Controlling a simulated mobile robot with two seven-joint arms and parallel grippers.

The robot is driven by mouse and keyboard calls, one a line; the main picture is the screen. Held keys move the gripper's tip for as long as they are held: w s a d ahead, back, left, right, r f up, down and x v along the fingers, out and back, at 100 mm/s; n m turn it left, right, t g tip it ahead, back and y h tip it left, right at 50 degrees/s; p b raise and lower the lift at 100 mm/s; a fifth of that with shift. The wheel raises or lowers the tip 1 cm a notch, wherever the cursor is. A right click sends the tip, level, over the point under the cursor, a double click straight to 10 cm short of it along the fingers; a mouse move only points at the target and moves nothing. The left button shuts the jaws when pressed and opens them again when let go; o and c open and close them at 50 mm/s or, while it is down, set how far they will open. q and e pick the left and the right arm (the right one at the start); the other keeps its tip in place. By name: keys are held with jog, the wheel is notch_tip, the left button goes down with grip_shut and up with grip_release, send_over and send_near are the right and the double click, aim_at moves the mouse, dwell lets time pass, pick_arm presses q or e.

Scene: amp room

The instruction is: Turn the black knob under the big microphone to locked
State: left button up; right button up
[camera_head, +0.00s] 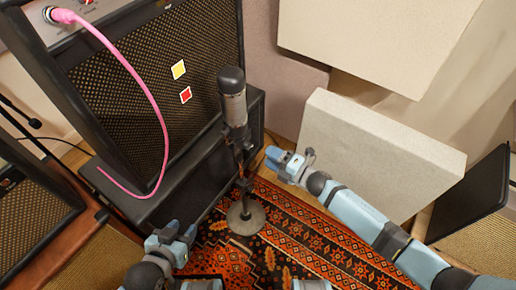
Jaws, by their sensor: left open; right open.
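The big microphone (232,97) is a dark and silver cylinder standing upright on a short stand in front of the amp. The stand's round base (246,216) rests on a patterned rug. A dark clamp area (239,138) shows just under the microphone, but the black knob is too small to tell apart there. My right gripper (290,158) is open and empty, to the right of the stand and a little below the clamp, apart from it. My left gripper (178,234) is open and empty, low and to the left of the stand's base.
A large amp (130,90) with a pink cable (140,85) stands behind and left of the microphone, on a dark cabinet (180,170). Pale panels (385,150) stand at the right. Another amp (30,215) is at the far left. The red rug (310,240) is open in front.

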jog(key=v, duration=0.6)
jog(key=shift+s+d, duration=0.25)
